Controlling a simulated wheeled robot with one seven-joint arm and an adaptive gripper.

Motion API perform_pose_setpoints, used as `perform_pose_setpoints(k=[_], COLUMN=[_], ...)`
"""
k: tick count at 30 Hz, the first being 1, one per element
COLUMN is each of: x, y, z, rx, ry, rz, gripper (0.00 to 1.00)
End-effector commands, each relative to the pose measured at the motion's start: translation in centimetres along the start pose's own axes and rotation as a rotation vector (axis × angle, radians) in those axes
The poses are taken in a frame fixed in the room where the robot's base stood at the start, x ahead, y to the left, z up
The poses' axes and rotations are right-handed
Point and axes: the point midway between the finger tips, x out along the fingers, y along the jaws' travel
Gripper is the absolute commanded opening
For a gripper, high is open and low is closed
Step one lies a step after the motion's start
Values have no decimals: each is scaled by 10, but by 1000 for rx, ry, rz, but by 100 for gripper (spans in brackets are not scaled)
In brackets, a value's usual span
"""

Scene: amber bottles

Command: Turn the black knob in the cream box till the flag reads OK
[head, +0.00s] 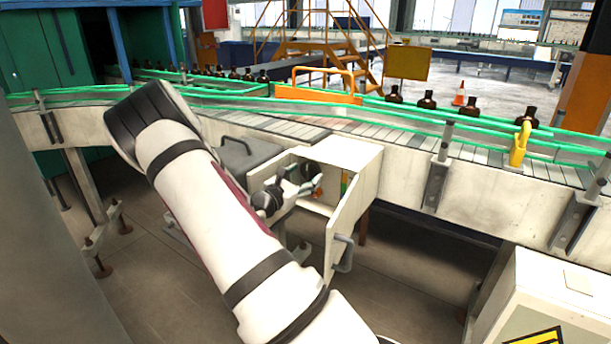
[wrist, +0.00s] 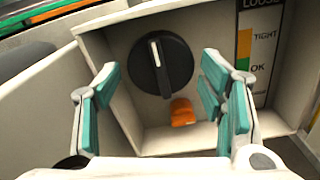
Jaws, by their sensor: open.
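The cream box (head: 358,156) stands open under the conveyor in the head view, its door (head: 347,215) swung out toward me. My gripper (head: 312,180) is at its opening. In the wrist view the box's wall (wrist: 105,62) surrounds a round black knob (wrist: 172,75) whose white mark points up, slightly left. My gripper (wrist: 160,80) is open, with one teal-padded finger on each side of the knob and nothing between them touching it visibly. An indicator strip (wrist: 244,50) at the right shows orange above green, beside the words LOOSE, TIGHT and OK. I cannot tell which word the flag marks.
An orange part (wrist: 182,113) sits just below the knob. The conveyor (head: 420,145) with green rails and several amber bottles (head: 427,100) runs behind and above the box. A grey case (head: 245,158) is left of the box. A pale cabinet (head: 555,300) stands at lower right.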

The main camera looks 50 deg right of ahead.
Motion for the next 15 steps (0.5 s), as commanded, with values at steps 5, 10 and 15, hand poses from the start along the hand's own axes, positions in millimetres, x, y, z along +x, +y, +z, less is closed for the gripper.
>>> perform_pose_setpoints(k=[5,10,15], x=[11,13,12], y=[0,0,0], z=[0,0,0], rx=[-1,-1,-1], ry=[0,0,0], rz=[-1,0,0], gripper=[64,64,52])
